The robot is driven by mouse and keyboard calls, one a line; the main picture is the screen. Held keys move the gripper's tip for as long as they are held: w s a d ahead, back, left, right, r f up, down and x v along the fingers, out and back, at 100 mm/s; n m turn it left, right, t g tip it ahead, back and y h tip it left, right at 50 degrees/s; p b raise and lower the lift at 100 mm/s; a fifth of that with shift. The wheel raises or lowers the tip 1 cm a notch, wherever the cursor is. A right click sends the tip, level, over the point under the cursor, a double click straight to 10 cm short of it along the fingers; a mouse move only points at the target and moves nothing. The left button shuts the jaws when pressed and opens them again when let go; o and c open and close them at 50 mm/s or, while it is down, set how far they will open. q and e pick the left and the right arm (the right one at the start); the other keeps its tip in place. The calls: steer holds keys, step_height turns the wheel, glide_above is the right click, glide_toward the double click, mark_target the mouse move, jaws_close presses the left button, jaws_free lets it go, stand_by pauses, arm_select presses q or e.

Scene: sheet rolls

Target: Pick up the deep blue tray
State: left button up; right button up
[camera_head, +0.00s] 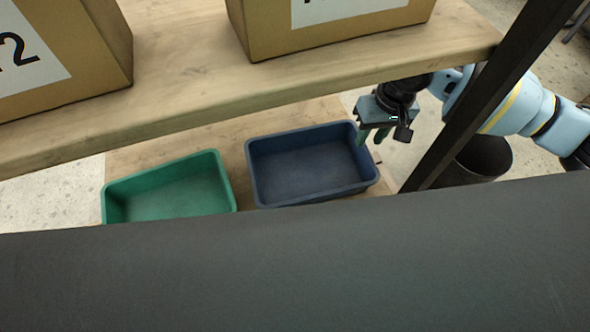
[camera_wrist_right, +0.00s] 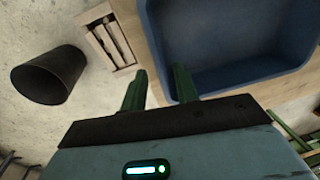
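The deep blue tray (camera_head: 310,165) is empty and rests on the lower wooden shelf, right of a green tray. My right gripper (camera_head: 372,137) is at the tray's right end, fingers pointing down. In the right wrist view, the fingers of the right gripper (camera_wrist_right: 158,84) are apart with nothing held between them. One finger shows outside the wall of the blue tray (camera_wrist_right: 230,45), and the other overlaps the tray's corner. I cannot tell whether either finger touches the tray. My left gripper is not in view.
The empty green tray (camera_head: 170,188) stands close left of the blue one. An upper wooden shelf (camera_head: 190,60) with cardboard boxes (camera_head: 330,25) lies above. A dark upright post (camera_head: 480,100) stands beside my right arm. A dark bin (camera_wrist_right: 48,75) stands on the floor.

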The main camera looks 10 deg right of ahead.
mark_target(357, 165)
steer(key=shift+s+a+r, duration=0.1)
steer(key=shift+s+a, duration=0.15)
steer(key=shift+s, duration=0.2)
steer(key=shift+w+d+f, duration=0.15)
steer(key=shift+f, duration=0.2)
steer(key=shift+a+f, duration=0.2)
steer(key=shift+f, duration=0.85)
steer(key=shift+a+f+b, duration=0.1)
steer(key=shift+f+b, duration=0.25)
steer(key=shift+f, duration=2.25)
jaws_close()
